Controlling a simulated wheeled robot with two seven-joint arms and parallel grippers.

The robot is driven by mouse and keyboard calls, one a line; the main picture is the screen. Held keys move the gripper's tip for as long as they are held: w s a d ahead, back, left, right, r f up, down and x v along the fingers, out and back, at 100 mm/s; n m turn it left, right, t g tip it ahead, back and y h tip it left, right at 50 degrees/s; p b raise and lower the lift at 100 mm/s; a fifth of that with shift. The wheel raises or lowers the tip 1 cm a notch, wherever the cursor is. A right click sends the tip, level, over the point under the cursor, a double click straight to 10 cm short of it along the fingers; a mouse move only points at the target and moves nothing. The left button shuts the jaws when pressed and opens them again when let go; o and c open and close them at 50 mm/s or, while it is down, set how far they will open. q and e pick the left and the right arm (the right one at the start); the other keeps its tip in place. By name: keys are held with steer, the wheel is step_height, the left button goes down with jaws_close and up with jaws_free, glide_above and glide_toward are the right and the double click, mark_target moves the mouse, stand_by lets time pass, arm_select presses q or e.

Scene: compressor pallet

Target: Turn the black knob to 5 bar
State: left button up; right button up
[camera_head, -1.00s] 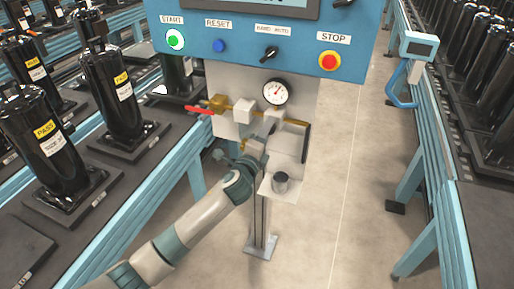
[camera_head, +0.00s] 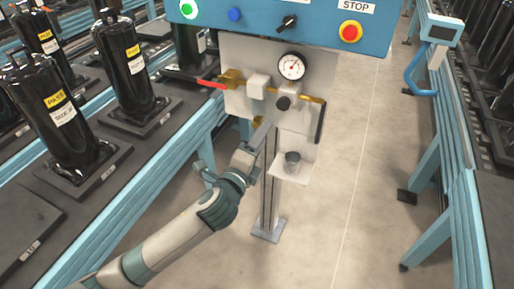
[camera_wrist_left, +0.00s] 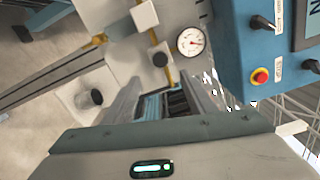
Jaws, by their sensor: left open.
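The black knob (camera_head: 283,103) sits on the front of a white regulator block on the panel, below a round white pressure gauge (camera_head: 291,66). The gauge needle points to the upper right; its numbers are too small to read. My left gripper (camera_head: 267,126) is just below and left of the knob, apart from it, with nothing seen between its fingers. In the left wrist view the knob (camera_wrist_left: 160,59) lies ahead of the open fingers (camera_wrist_left: 160,84), and the gauge (camera_wrist_left: 190,42) is right of it. My right gripper is not in view.
A red-handled valve (camera_head: 213,84) is left of the regulator on the brass pipe. A grey cup (camera_head: 292,162) stands on a small shelf (camera_head: 290,174) below. The blue control box (camera_head: 325,22) is above. Conveyors with black cylinders flank the panel.

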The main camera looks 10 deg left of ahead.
arm_select(q)
steer(key=shift+v, duration=1.4)
